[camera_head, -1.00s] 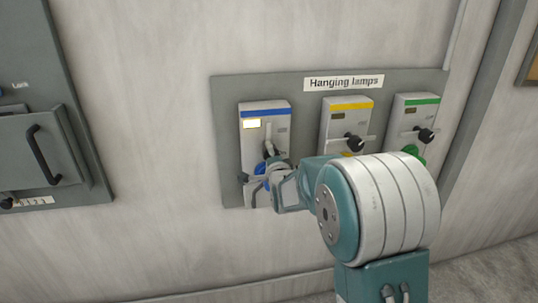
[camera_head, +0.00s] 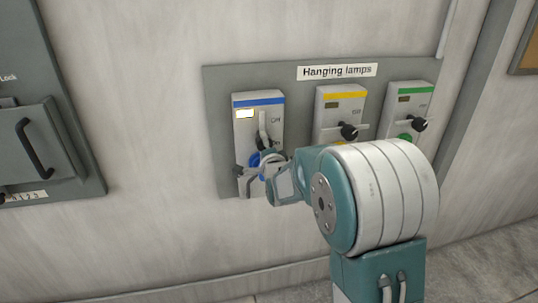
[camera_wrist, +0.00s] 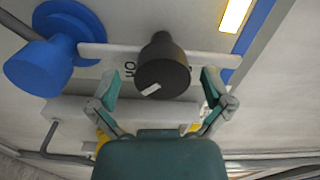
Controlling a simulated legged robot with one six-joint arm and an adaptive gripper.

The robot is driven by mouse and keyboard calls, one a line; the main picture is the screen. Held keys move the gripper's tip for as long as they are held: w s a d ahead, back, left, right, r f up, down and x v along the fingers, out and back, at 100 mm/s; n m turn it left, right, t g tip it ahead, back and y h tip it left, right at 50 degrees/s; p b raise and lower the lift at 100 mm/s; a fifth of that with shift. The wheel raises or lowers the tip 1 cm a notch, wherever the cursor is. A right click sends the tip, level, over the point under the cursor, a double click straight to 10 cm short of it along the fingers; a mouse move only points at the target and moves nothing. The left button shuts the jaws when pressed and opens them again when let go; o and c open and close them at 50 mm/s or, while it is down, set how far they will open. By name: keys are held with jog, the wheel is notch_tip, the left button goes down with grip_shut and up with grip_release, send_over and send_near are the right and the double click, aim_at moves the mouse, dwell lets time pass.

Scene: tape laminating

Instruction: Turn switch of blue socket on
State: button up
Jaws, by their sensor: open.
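The blue socket (camera_head: 274,112) is the left one of three boxes on the grey panel, marked by a blue stripe. Its small window (camera_head: 244,113) glows bright. Its switch, a black knob (camera_wrist: 165,60) with a long pale bar (camera_wrist: 215,58), has the bar upright in the head view. A blue plug (camera_wrist: 40,65) sits below the switch, at left in the wrist view. My gripper (camera_wrist: 159,76) is open, its green fingertips on either side of the knob with gaps. In the head view, my gripper (camera_head: 258,172) covers the socket's lower part.
A yellow-striped socket (camera_head: 330,108) and a green-striped socket (camera_head: 422,105) stand to the right, bars roughly horizontal and windows dark. A "Hanging lamps" label (camera_head: 337,71) is above. A grey cabinet with a handle (camera_head: 35,145) is at left. Bare wall lies between.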

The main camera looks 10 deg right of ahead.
jog(key=s, duration=1.1)
jog(key=shift+d, duration=0.15)
jog(key=s+n+g, duration=1.2)
jog(key=s+n, duration=0.4)
jog(key=s, duration=1.3)
jog(key=shift+s, duration=0.25)
jog(key=shift+r, duration=0.1)
